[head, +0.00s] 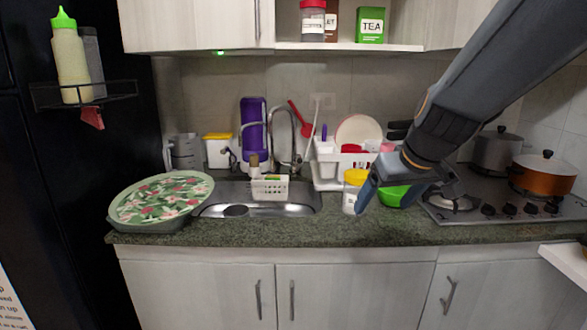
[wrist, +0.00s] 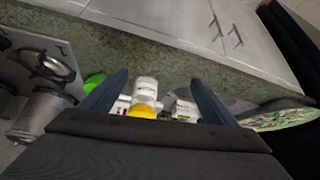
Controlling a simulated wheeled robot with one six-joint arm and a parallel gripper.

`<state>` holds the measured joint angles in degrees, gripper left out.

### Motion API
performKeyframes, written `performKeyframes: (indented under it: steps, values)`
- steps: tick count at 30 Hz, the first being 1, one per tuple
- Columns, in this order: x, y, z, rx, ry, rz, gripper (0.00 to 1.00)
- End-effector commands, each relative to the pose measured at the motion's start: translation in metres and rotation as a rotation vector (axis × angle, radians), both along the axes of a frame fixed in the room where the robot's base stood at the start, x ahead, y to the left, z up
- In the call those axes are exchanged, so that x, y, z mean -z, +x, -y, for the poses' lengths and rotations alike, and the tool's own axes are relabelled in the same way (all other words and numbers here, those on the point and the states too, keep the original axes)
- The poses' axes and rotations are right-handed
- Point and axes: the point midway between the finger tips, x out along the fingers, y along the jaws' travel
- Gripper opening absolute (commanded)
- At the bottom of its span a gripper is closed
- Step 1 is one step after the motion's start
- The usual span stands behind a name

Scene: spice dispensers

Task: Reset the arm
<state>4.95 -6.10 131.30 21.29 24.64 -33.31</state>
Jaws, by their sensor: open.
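My gripper (head: 408,196) reaches in from the upper right in the head view and hangs over the counter's right half, close to the stove. Its dark blue fingers are spread apart, and nothing shows held between them. In the wrist view, my gripper (wrist: 159,78) has both fingers apart. A white jar with a yellow lid (head: 351,197) stands on the counter just left of one finger in the head view. The jar also shows between the fingers in the wrist view (wrist: 146,90); I cannot tell whether they touch. A green bowl (head: 392,196) is partly hidden behind my gripper.
The stove (head: 500,214) holds a grey pot (head: 497,152) and an orange pot (head: 543,177). A white dish rack (head: 327,171) stands behind the jar. The sink (head: 300,201) and a floral tray (head: 150,222) lie left. The counter's front strip (head: 300,232) is clear.

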Motion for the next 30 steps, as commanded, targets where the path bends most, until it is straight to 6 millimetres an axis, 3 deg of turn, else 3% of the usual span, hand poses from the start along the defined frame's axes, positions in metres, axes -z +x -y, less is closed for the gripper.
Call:
performKeyframes:
  steps: [8,14,20,24,27,30]
  values:
    - [0.033,-0.025,-0.002,0.028,0.01,-0.094,0.81]
    - [0.066,-0.055,-0.006,0.057,0.015,-0.196,0.81]
    - [0.109,-0.105,-0.01,0.104,0.005,-0.347,0.81]
    - [0.14,-0.149,-0.009,0.149,-0.019,-0.466,0.81]
    - [0.155,-0.174,-0.007,0.18,-0.037,-0.532,0.81]
    - [0.161,-0.186,-0.008,0.194,-0.049,-0.563,0.81]
